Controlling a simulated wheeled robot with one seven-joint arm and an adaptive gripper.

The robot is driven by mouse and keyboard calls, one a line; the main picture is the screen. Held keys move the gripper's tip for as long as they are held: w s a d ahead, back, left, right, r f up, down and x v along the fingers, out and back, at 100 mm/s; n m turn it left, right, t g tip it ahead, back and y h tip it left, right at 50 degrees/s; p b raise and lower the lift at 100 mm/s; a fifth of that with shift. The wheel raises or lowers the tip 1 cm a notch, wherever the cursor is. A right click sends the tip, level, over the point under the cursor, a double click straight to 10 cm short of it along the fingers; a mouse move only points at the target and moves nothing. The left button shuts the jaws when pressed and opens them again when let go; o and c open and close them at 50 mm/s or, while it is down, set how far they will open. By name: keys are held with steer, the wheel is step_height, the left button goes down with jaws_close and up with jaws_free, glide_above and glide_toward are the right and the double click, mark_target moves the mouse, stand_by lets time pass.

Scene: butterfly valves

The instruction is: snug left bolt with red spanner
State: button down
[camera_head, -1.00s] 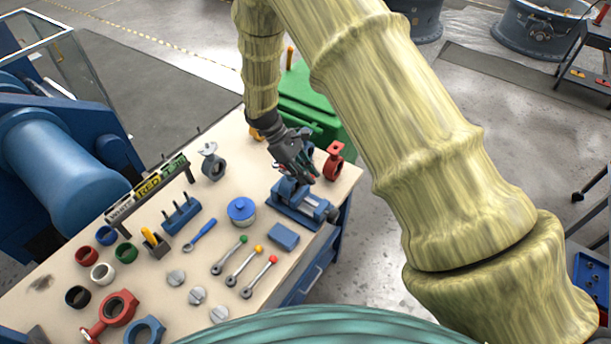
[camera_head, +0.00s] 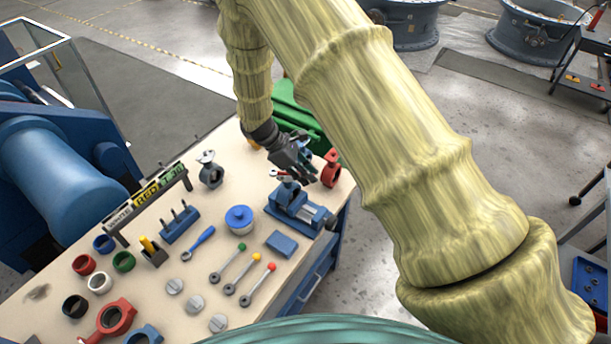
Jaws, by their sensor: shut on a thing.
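My gripper (camera_head: 303,170) is above the blue vise (camera_head: 290,208) at the table's right end, with its fingers pointing down to the right. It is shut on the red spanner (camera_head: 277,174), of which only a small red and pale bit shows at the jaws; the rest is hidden. A small part stands in the vise just below the fingers. The left bolt cannot be made out at this size, nor whether the spanner touches it.
A red valve body (camera_head: 331,168) stands close to the right of my gripper. A blue-lidded pot (camera_head: 239,219), a blue spanner (camera_head: 199,242) and several ball-ended levers (camera_head: 259,284) lie nearer. A green bin (camera_head: 296,112) is behind the table.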

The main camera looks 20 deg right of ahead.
steer(key=w+d+n+t+b, duration=0.1)
steer(key=w+d+n+t, duration=0.2)
steer(key=n, duration=0.4)
steer(key=shift+w+r+t+h, duration=0.3)
steer(key=shift+w+t, duration=0.5)
steer(key=shift+w, duration=0.35)
steer(key=shift+a, duration=0.1)
steer(key=shift+r+p, duration=0.3)
stand_by(0.6)
steer(key=shift+a, duration=0.1)
steer(key=shift+s+r, duration=0.1)
steer(key=shift+r+p, duration=0.4)
steer(key=shift+p, duration=0.15)
stand_by(0.3)
steer(key=shift+r+p, duration=1.55)
steer(key=shift+r, duration=0.85)
